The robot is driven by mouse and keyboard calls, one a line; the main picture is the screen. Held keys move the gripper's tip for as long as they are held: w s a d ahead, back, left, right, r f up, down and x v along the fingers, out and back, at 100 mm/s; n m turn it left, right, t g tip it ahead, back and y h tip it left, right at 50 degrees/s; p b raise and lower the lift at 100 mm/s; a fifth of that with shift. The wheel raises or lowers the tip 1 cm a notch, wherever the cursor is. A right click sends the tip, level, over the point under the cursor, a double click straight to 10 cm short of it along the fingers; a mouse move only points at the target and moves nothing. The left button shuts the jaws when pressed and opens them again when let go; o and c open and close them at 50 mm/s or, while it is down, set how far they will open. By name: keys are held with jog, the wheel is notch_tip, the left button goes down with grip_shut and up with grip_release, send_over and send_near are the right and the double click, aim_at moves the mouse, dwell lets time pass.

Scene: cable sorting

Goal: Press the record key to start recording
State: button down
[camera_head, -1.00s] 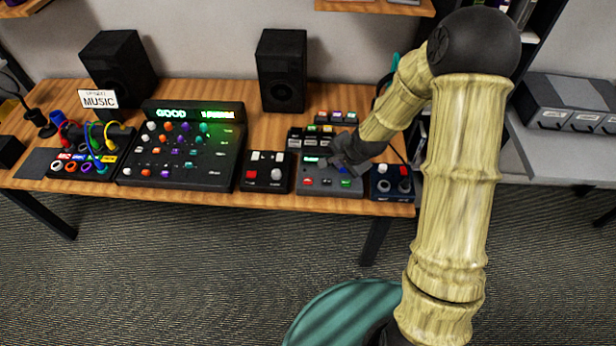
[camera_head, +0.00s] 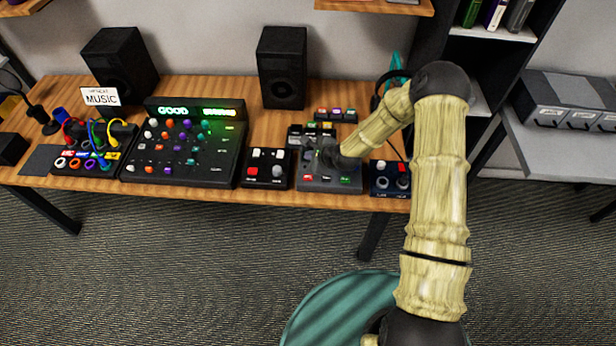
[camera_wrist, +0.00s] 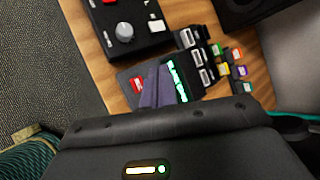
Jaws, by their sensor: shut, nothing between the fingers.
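A grey recorder unit (camera_head: 330,186) sits near the table's front edge, with a red key (camera_head: 308,177) at its front left and a green key (camera_head: 345,180) at its front right. My gripper (camera_head: 322,160) is shut and empty, low over the back left part of this unit and hiding it there. In the wrist view my closed fingers (camera_wrist: 157,72) stand between the unit's red key (camera_wrist: 137,84) and its lit green display (camera_wrist: 178,82). I cannot tell whether the fingertips touch the unit. No label on the red key is legible.
A black box (camera_head: 266,183) with red and white keys stands close on the left, and a dark blue pedal (camera_head: 389,190) on the right. Small key blocks (camera_head: 336,114) stand behind. A large lit mixer (camera_head: 182,184) and speakers (camera_head: 283,85) stand farther left and back.

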aim_at(310, 179)
jog(key=shift+f+b, duration=2.85)
jog(key=shift+f, duration=1.45)
jog(key=shift+f+b, duration=0.35)
jog(key=shift+f, duration=0.05)
jog(key=shift+f+b, duration=0.3)
jog(key=shift+f, duration=0.1)
jog(key=shift+r, duration=0.1)
jog(key=shift+r+p, duration=0.55)
jog(key=shift+r, duration=0.15)
jog(key=shift+r+p, duration=1.65)
jog(key=shift+r, duration=0.85)
